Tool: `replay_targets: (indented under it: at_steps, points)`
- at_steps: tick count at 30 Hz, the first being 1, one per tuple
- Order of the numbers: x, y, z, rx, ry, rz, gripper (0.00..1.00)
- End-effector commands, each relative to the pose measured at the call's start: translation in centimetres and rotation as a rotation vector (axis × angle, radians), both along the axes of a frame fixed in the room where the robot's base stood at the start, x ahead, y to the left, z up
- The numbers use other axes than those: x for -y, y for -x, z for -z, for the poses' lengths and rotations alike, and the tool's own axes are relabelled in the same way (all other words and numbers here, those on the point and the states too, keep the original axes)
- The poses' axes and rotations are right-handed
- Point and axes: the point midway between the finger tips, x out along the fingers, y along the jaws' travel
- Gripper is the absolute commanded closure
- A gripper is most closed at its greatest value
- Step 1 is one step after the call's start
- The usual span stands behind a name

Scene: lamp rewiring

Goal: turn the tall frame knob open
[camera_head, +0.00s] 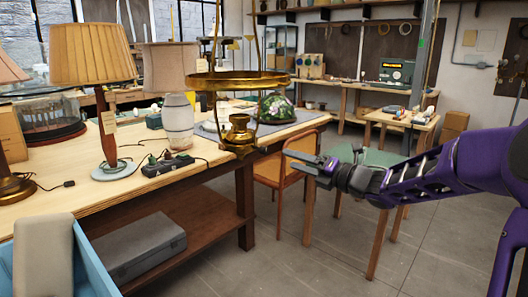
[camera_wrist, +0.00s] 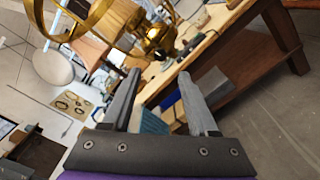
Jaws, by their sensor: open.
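A tall brass lamp frame (camera_head: 237,80) hangs in front of the workbench, with a wide ring and a brass burner cup (camera_head: 240,130) low at its centre. It also shows at the top of the wrist view (camera_wrist: 158,38), beyond my fingertips. I cannot clearly pick out the knob; it is too small or merges with the brass fitting. My gripper (camera_head: 294,161) is right of the burner cup and a little lower in the head view, apart from it. In the wrist view my gripper (camera_wrist: 160,74) has its fingers apart with nothing between them.
The wooden workbench (camera_head: 110,190) holds a pleated-shade lamp (camera_head: 93,55), a white-based lamp (camera_head: 178,115) and a dark box with cords (camera_head: 168,164). A wooden chair (camera_head: 268,172) stands behind the frame. A grey case (camera_head: 140,250) lies on the lower shelf. Open floor (camera_head: 300,265) lies in front.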

Motion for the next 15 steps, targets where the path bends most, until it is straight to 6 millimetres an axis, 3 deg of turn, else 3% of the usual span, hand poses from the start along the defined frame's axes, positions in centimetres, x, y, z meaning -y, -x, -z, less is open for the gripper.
replay_targets:
  at_steps: [6, 15]
  points:
    - [-4.1, -3.0, 0.0, 0.0, -0.002, -0.004, 0.4]
    - [-7.9, -6.2, 0.0, 0.0, 0.0, -0.001, 0.4]
